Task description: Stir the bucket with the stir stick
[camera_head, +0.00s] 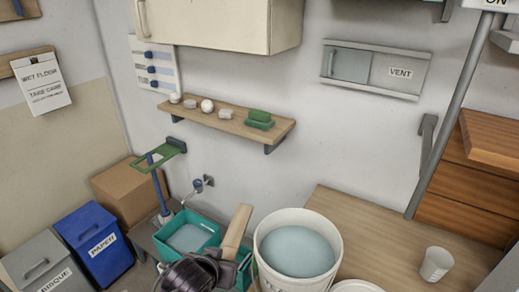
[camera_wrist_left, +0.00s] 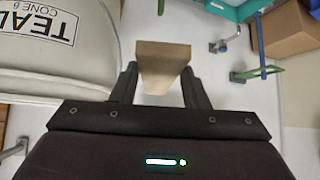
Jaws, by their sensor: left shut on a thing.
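A wooden stir stick (camera_head: 236,232) is held in my left gripper (camera_head: 225,260), tilted, just left of the bucket in the head view. The wrist view shows the stick (camera_wrist_left: 163,65) between the two dark fingers of the left gripper (camera_wrist_left: 160,92). The white bucket (camera_head: 297,283) holds pale blue glaze (camera_head: 297,250) with a smooth surface. In the left wrist view the bucket (camera_wrist_left: 60,75) is at the left, with its "TEAL CONE 6" label upside down. The stick is outside the bucket opening. My right gripper is not in view.
A teal basin (camera_head: 187,238) with water stands left of the stick, under a tap (camera_head: 198,186). A white cup (camera_head: 436,264) stands on the wooden counter (camera_head: 375,230) to the right. A wall shelf (camera_head: 225,120) is behind.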

